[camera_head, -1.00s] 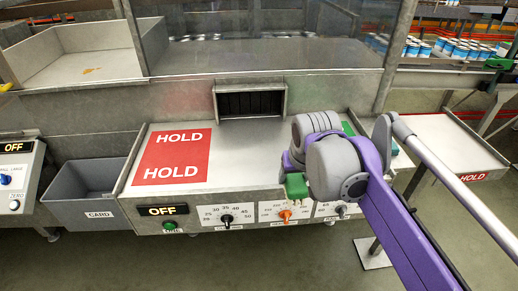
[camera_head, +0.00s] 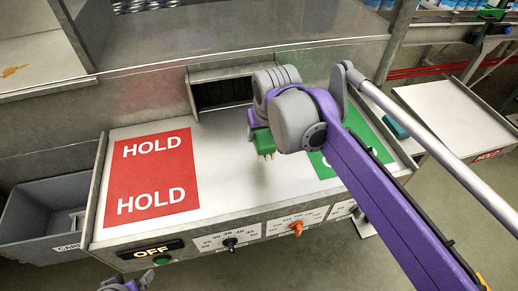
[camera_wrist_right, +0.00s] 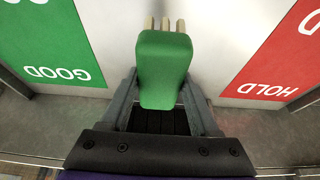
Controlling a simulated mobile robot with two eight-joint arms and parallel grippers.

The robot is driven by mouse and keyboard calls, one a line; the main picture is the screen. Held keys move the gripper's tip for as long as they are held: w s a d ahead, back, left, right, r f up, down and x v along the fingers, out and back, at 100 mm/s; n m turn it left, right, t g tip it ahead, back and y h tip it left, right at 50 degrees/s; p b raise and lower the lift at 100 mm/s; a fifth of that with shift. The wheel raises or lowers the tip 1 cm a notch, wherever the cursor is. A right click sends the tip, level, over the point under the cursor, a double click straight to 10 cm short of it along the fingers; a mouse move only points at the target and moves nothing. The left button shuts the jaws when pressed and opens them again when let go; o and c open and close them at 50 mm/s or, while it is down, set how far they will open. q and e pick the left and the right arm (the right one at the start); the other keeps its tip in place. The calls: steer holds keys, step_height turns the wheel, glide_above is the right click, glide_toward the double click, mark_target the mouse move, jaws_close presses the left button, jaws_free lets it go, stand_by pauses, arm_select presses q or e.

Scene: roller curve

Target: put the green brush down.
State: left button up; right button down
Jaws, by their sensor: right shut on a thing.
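The green brush (camera_head: 262,141), with pale bristles, is in my right gripper (camera_head: 254,122). In the right wrist view the green block of the brush (camera_wrist_right: 164,68) sits between the two grey fingers (camera_wrist_right: 160,98), which are shut on it. In the head view the bristles point down over the bare pale strip of the bench top (camera_head: 235,180), between the red HOLD area (camera_head: 150,180) and the green area (camera_head: 322,166). Whether they touch the surface is unclear. A small purple and grey part of my left arm shows at the bottom edge; its fingers cannot be made out.
The green area reads GOOD (camera_wrist_right: 57,73) in the right wrist view. A dark opening (camera_head: 222,92) is behind the bench top. Knobs and an OFF display (camera_head: 151,249) line the front panel. A grey bin (camera_head: 45,215) stands left, and another table (camera_head: 455,115) right.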

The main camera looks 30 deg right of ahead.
step_height(320, 180, down, 2)
steer(key=shift+s+f, duration=0.1)
steer(key=shift+f, duration=2.15)
steer(key=shift+f, duration=0.1)
steer(key=shift+f+b, duration=0.15)
steer(key=shift+b, duration=0.15)
steer(key=shift+c, duration=0.6)
jaws_free()
steer(key=shift+r, duration=0.25)
steer(key=p+v, duration=0.1)
steer(key=v, duration=1.1)
